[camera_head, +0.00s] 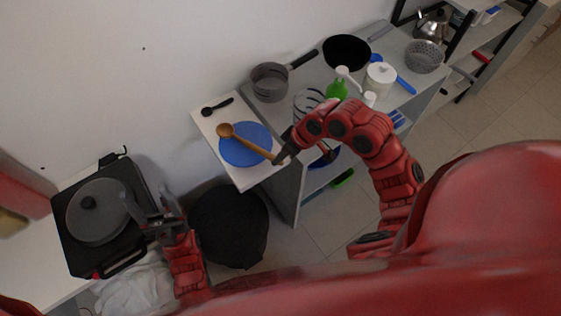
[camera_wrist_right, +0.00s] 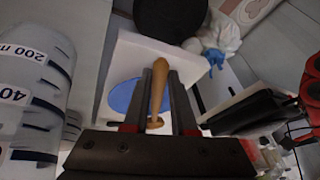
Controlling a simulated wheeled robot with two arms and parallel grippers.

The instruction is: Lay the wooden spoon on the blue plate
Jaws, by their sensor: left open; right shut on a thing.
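The wooden spoon (camera_head: 252,145) lies across the view of the blue plate (camera_head: 245,158), its bowl at the plate's upper left rim. My right gripper (camera_head: 280,158) is shut on the end of its handle, near the plate's lower right edge. The right wrist view shows the spoon (camera_wrist_right: 158,85) between the fingers (camera_wrist_right: 158,115), with part of the blue plate (camera_wrist_right: 121,97) behind. I cannot tell whether the spoon touches the plate. My left gripper (camera_head: 150,218) is open and empty, beside the lidded pan at the left.
The plate is on a white board (camera_head: 208,118) with a black spoon (camera_head: 217,106). The lidded pan (camera_head: 97,210) sits on a black hotplate. A black bin (camera_head: 230,225) stands between the surfaces. A green bottle (camera_head: 337,90) and a pot (camera_head: 270,82) stand on the grey shelf. A measuring cup (camera_wrist_right: 30,95) is close by.

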